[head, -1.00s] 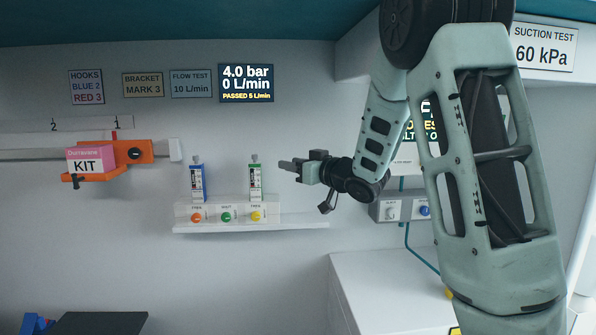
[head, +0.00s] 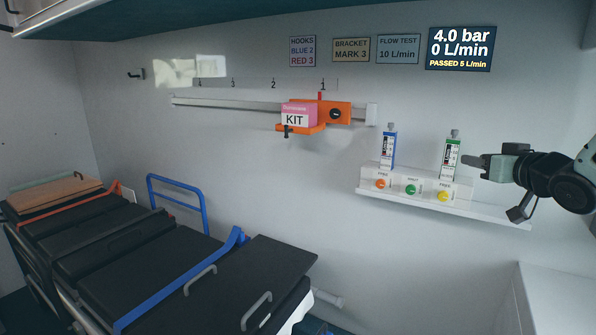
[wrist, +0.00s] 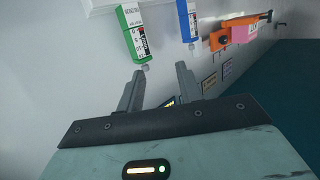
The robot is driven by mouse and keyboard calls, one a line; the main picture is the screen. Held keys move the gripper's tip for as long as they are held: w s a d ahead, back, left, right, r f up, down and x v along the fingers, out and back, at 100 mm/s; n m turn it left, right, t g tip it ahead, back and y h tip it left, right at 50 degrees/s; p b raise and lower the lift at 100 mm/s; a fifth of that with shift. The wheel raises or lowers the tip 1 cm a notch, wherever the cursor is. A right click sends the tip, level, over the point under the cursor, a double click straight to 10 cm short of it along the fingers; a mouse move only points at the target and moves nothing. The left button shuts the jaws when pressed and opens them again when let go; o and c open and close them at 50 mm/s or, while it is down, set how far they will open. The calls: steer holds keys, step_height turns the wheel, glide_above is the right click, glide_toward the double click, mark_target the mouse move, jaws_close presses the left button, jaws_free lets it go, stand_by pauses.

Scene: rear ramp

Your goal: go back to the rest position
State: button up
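My gripper (head: 474,161) is at the right in the head view, in front of the wall near the green flowmeter (head: 451,157). In the wrist view my gripper (wrist: 158,88) shows two fingers apart with nothing between them. The green flowmeter (wrist: 133,32) lies beyond the left finger, and I see a small gap between them. The blue flowmeter (head: 388,147) stands left of the green one, and it also shows in the wrist view (wrist: 188,22). Both flowmeters stand upright on a white shelf unit (head: 430,205).
An orange bracket (head: 336,112) with a pink KIT box (head: 296,117) sits on a wall rail (head: 235,104). A stretcher (head: 190,270) with a blue strap fills the lower left. A white counter (head: 560,295) is at the lower right. The wall display (head: 460,49) reads 0 L/min.

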steer(key=s+a+f+n+g, duration=0.1)
steer(key=s+a+f+g, duration=0.35)
steer(key=a, duration=0.55)
steer(key=s+a+f+n+g, duration=0.1)
steer(key=s+a+f+g, duration=0.2)
steer(key=s+a+f, duration=0.5)
steer(key=s+a+f+n+g, duration=0.1)
steer(key=s+a+g, duration=0.3)
steer(key=s, duration=0.7)
steer(key=s+a+f+n+g, duration=0.1)
steer(key=s+a+n+g, duration=0.2)
steer(key=s+a, duration=0.3)
steer(key=s+g, duration=0.1)
steer(key=s, duration=0.4)
steer(key=shift+a+f+n+g+h, duration=0.3)
steer(key=shift+f+g+h, duration=0.05)
steer(key=shift+h, duration=0.05)
